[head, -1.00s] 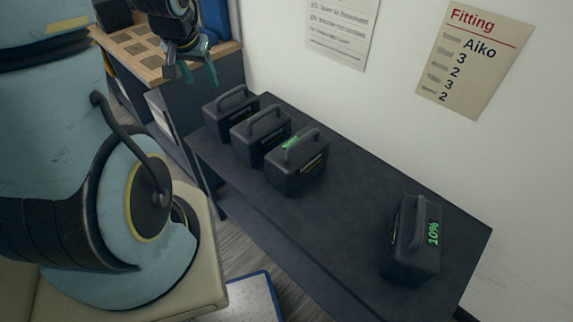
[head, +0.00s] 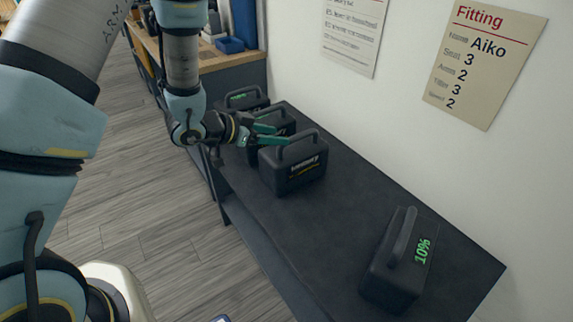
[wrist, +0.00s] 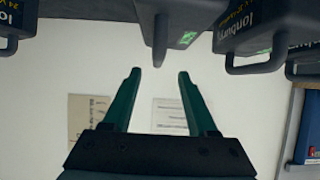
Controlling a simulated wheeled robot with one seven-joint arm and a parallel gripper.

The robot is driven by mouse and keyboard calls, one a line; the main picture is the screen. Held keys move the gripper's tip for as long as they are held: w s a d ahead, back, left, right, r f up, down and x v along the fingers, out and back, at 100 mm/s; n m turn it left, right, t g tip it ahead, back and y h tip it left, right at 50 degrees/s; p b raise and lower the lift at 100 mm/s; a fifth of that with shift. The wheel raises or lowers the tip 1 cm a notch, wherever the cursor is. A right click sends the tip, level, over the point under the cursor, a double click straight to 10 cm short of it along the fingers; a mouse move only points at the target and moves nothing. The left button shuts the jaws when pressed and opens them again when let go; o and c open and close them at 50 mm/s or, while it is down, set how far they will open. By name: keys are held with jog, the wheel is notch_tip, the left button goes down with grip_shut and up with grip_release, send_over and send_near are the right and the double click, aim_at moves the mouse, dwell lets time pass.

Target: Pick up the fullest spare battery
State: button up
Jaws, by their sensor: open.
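Several dark batteries with top handles stand on a dark bench. Three are grouped at its far end: a back one (head: 242,97) with a small green display too small to read, a middle one (head: 284,122) partly hidden by my gripper, and a front one (head: 294,172) with a printed label. A separate battery (head: 398,265) at the near right reads 10%. My gripper (head: 278,134) is open and empty, its green fingers level with the handles of the middle and front batteries. In the wrist view, a handle (wrist: 161,42) hangs just beyond the gap between my fingertips (wrist: 159,75).
The dark bench (head: 345,215) is clear between the front battery and the 10% one. A white wall with two posters, one headed Fitting (head: 485,60), runs behind it. A wooden-topped counter (head: 222,62) with a blue bin (head: 230,45) stands beyond the far end.

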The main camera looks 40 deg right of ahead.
aim_at(299, 135)
jog(key=x, duration=0.3)
jog(key=shift+d, duration=0.15)
jog(key=shift+p+x, duration=1.1)
jog(key=shift+x, duration=1.6)
jog(key=shift+s+d+r, duration=0.1)
jog(key=shift+s+r, duration=0.05)
jog(key=shift+r, duration=0.05)
jog(key=shift+c, duration=0.2)
grip_shut()
jog(key=shift+d+r, duration=0.1)
jog(key=shift+r, duration=0.1)
